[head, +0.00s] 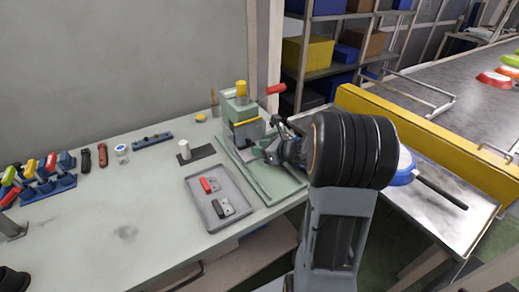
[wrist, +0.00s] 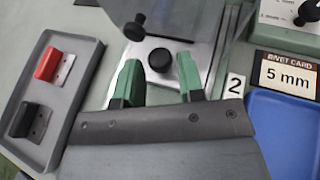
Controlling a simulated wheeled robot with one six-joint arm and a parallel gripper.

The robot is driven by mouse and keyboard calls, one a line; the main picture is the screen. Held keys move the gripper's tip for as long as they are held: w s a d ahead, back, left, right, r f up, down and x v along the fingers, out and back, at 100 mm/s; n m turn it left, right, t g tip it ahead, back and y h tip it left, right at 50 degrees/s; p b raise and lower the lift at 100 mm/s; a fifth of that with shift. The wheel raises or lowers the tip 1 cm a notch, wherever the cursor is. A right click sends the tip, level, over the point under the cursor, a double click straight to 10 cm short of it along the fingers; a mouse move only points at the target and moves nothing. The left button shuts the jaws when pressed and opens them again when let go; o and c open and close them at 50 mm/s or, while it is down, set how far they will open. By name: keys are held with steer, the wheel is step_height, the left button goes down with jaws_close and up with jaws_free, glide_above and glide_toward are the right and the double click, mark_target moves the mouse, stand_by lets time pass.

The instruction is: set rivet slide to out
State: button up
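A green bench press (head: 238,112) with a yellow cap and a red-ended lever stands on the bench. In the wrist view a flat metal plate (wrist: 185,52) carries a round black knob (wrist: 160,60), and a second black knob (wrist: 135,28) sits just beyond it. Which part is the rivet slide, and its setting, I cannot tell for certain. My gripper (wrist: 158,82) has green fingers spread apart, with the nearer knob showing between and slightly beyond them, gaps on both sides. In the head view my gripper (head: 268,152) is at the press's front right, partly hidden by my wrist.
A grey tray (head: 220,223) holds a red and a black handle with brackets. A "5 mm" rivet card (wrist: 286,74), a "2" label (wrist: 234,86) and a blue tray (wrist: 285,125) lie to the right.

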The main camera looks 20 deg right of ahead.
steer(key=shift+w+a+f, duration=0.2)
steer(key=shift+w+a, duration=0.1)
steer(key=shift+w, duration=0.2)
jaws_close()
steer(key=shift+d, duration=0.1)
